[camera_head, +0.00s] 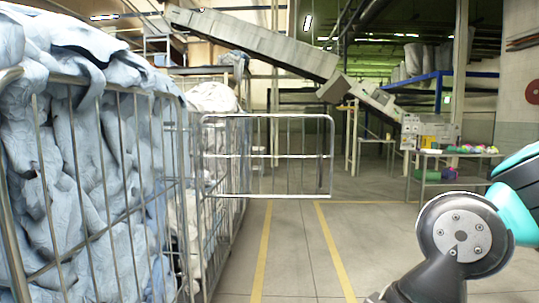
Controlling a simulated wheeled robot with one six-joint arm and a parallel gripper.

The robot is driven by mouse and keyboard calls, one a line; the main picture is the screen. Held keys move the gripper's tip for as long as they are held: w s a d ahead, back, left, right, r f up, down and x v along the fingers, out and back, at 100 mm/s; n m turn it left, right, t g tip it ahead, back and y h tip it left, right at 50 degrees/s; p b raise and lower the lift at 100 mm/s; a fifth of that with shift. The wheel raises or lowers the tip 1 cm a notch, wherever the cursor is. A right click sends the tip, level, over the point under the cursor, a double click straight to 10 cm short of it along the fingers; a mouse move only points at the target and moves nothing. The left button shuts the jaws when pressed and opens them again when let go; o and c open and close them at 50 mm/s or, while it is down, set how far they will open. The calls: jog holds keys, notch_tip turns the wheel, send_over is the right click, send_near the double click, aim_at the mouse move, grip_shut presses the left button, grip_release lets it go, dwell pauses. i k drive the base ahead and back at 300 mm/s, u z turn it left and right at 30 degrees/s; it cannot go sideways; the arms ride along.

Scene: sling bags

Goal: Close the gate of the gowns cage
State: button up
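The gowns cage (12,240) is a tall metal-barred cage filling the left side of the head view. It is packed with light blue gowns (60,170), some bulging over its top rail. A low barred metal gate (290,156) stands swung out from the cage row, reaching right across the aisle. Its left end is by the cages; which cage it hinges on is hard to tell. Part of my arm (462,240), grey with a teal link, shows at the lower right, apart from the gate. My gripper is out of the frame.
More caged laundry (212,98) stands behind along the left. A conveyor (260,42) slopes overhead. A table with coloured items (465,150) stands at the back right.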

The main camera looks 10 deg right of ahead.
aim_at(201, 183)
jog(key=z, duration=0.5)
jog(key=i, duration=2.35)
jog(key=u, duration=0.6)
